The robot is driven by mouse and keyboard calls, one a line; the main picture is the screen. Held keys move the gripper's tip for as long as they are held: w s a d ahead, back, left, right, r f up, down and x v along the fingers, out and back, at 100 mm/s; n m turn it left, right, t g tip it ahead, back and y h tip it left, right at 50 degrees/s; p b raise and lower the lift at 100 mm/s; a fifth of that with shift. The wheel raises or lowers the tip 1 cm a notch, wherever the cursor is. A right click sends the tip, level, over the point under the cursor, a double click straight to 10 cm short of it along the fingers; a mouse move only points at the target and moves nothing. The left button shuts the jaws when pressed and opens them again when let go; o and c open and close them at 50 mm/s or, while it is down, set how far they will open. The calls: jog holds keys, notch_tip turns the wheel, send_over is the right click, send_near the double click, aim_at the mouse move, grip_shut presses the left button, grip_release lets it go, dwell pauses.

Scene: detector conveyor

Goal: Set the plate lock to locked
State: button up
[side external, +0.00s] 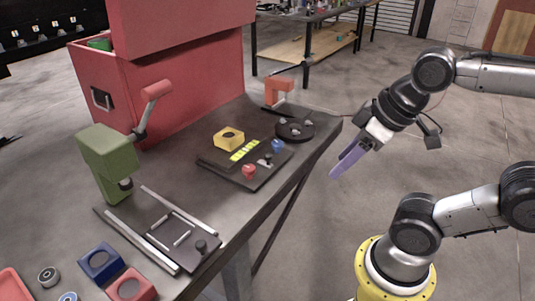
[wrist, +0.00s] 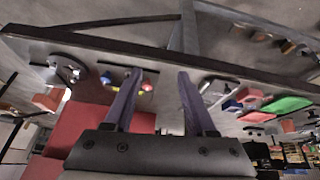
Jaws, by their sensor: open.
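A dark sliding plate (side external: 178,238) with a black knob (side external: 201,246) lies between two metal rails on the near part of the grey table; it looks like the plate lock, but I cannot tell its setting. A dark panel (side external: 215,160) farther back carries a yellow block, a yellow strip and red, black and blue knobs. My gripper (side external: 335,172) has purple fingers and is off the table's right edge, in the air, apart from everything. In the wrist view my gripper (wrist: 159,75) is open and empty, with the table upside down behind it.
A green press (side external: 108,160) with a red-handled lever stands left of the rails. Blue (side external: 100,262) and red (side external: 132,287) blocks lie at the near end. A black disc (side external: 295,130) and an orange fixture (side external: 279,90) stand at the far end, by a red toolbox (side external: 180,95).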

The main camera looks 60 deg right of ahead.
jog(key=w+r+n+g, duration=0.1)
jog(key=w+r+n, duration=0.1)
jog(key=w+r, duration=0.35)
jog(key=g, duration=0.4)
send_over(268, 155)
notch_tip(268, 155, down, 4)
notch_tip(268, 155, down, 13)
jog(key=shift+f, duration=0.1)
grip_shut()
dwell(1.0)
